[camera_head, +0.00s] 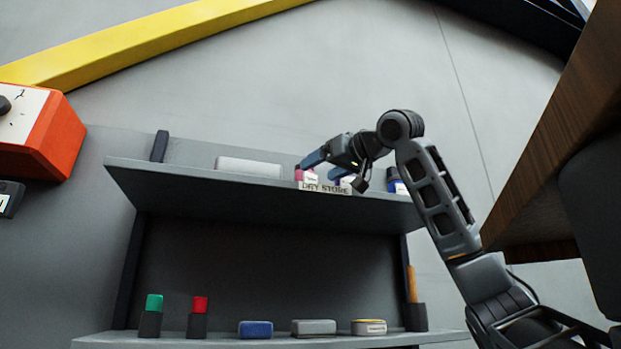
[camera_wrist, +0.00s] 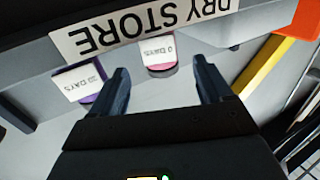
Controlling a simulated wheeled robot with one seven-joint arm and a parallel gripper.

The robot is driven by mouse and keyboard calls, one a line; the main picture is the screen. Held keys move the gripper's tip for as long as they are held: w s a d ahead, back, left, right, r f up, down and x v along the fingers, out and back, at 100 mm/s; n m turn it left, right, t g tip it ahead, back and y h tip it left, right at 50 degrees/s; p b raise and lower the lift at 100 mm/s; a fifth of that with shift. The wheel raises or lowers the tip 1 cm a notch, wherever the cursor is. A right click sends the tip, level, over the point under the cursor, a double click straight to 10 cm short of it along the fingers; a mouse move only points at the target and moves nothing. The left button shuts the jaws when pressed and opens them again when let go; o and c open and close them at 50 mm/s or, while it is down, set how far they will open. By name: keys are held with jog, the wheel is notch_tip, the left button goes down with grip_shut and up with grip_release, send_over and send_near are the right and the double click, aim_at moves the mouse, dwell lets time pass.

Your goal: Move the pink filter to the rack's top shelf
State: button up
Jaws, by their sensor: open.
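The pink filter (camera_head: 298,175), with a white label on it, shows at the front of the rack's top shelf (camera_head: 170,178), just behind the "DRY STORE" sign (camera_head: 325,188). In the wrist view the pink filter (camera_wrist: 160,70) has a label reading "0 DAYS" and lies between and just beyond my open fingertips, with a gap on each side. My gripper (camera_head: 325,168) is open over the shelf's front, and its spread fingers also show in the wrist view (camera_wrist: 162,78). The filter's underside is hidden, so its contact with the shelf cannot be seen.
A purple filter (camera_wrist: 80,88) sits beside my finger in the wrist view. A pale box (camera_head: 248,167) and a dark blue container (camera_head: 395,182) are also on the top shelf. The lower shelf (camera_head: 190,342) holds several items. A wooden panel (camera_head: 545,150) stands at right.

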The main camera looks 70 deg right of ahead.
jog(key=shift+v, duration=2.7)
